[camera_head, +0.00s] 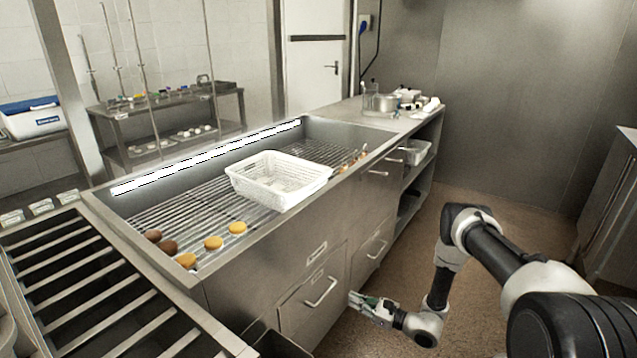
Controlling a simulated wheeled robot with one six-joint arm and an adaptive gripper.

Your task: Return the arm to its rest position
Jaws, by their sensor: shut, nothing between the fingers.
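My arm comes in from the lower right of the head view, arches up and bends down. My gripper (367,303) is at its end, low beside the front of the metal counter, close to a drawer handle. It is shut and empty. At this size I cannot tell whether it touches the counter front. A white perforated basket (278,179) sits on the wire rack of the counter's sunken bay, apart from my gripper and above it.
Several round patties and buns (213,243) lie on the rack (180,215). The counter front has protruding handles (321,292). A slatted metal grate (75,290) is at left. Brown floor (490,200) is clear behind my arm.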

